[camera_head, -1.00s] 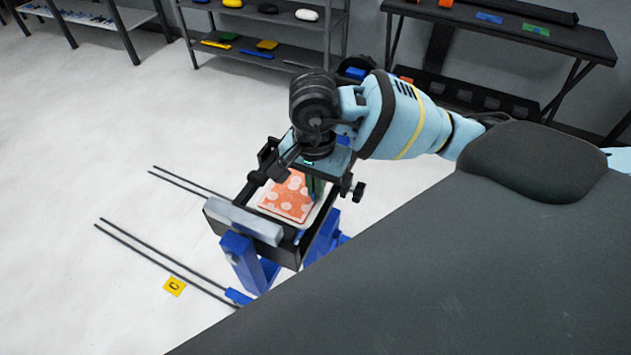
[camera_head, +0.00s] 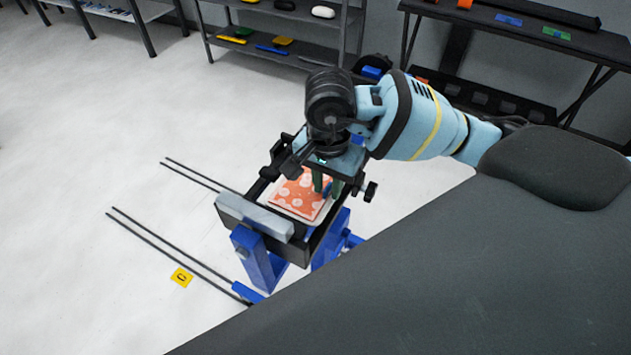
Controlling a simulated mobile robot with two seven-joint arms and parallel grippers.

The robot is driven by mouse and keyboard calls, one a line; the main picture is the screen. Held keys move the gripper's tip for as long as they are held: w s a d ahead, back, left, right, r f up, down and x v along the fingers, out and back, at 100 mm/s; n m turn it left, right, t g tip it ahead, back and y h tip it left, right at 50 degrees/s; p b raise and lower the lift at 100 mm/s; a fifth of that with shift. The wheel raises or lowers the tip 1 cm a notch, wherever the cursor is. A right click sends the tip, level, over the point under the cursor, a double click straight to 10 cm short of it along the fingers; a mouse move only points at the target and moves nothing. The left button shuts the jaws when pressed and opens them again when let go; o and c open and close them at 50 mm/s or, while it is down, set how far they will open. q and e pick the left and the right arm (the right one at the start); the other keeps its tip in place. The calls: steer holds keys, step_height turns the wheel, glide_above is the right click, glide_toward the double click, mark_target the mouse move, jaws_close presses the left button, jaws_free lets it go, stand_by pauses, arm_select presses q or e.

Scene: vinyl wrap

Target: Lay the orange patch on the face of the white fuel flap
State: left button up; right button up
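The orange patch (camera_head: 297,193), with pale round spots, lies over the white fuel flap (camera_head: 283,208) in a dark frame. White edges of the flap show around the patch. I cannot tell whether the patch lies fully flat on the flap. My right gripper (camera_head: 327,187) points down over the patch's right part, its green fingers at or just above it. A small blue piece shows by the fingers. The gripper body hides the patch's far right corner, and I cannot tell whether the fingers hold anything. My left gripper is not in view.
The dark frame has a grey bar (camera_head: 254,217) in front and blue supports (camera_head: 257,262) below. Thin dark rods and a yellow marker (camera_head: 181,277) lie on the pale floor at left. A shelf (camera_head: 270,50) and a dark table (camera_head: 520,30) stand behind.

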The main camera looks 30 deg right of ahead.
steer(key=shift+o, duration=0.2)
step_height(320, 180, up, 8)
stand_by(0.6)
steer(key=shift+a+f, duration=0.1)
stand_by(0.3)
